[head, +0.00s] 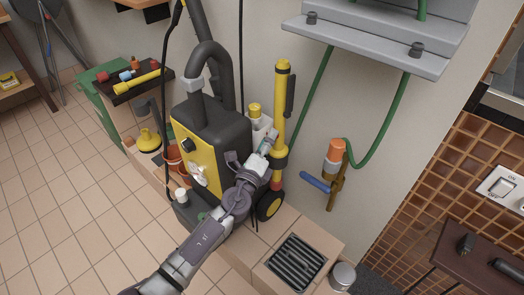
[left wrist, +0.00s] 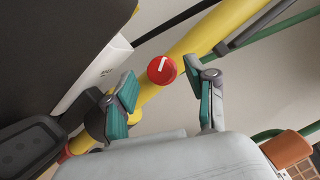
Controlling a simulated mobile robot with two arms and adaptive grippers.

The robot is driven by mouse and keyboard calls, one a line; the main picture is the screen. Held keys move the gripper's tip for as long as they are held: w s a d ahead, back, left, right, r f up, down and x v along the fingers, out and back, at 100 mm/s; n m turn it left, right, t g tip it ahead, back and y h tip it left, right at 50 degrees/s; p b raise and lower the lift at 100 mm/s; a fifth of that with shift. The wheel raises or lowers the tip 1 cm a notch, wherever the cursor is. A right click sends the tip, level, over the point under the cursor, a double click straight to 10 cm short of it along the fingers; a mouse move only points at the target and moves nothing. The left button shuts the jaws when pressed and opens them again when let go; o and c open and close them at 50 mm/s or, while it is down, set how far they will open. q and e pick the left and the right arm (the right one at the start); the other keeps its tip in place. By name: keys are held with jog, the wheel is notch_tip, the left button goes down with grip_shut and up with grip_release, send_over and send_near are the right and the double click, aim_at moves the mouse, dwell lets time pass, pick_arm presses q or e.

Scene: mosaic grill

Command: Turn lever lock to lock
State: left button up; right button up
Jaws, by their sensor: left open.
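A lever with a blue handle (head: 315,183) sticks out to the left from a brass-coloured valve (head: 337,186) at the wall, below an orange fitting (head: 336,147). My left gripper (head: 268,140) is to the left of this valve, by the yellow upright tube (head: 280,105) of the yellow-and-black machine. In the left wrist view my left gripper (left wrist: 165,85) is open and empty. A round red knob with a white mark (left wrist: 161,70) shows between its fingertips, against the yellow tube (left wrist: 205,38). I cannot tell whether a finger touches it. The orange fitting also shows at the right edge (left wrist: 287,150).
The yellow-and-black machine (head: 215,135) stands close beside my left arm. A grey shelf (head: 375,42) hangs above, with green hose (head: 383,140) running down to the fitting. A floor grate (head: 296,262) and a metal can (head: 343,275) are at the bottom. A white ON/OFF panel (head: 503,188) is at right.

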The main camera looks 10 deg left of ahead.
pick_arm(q)
jog(key=v, duration=1.1)
jog(key=shift+s, duration=0.2)
jog(key=shift+a, duration=0.1)
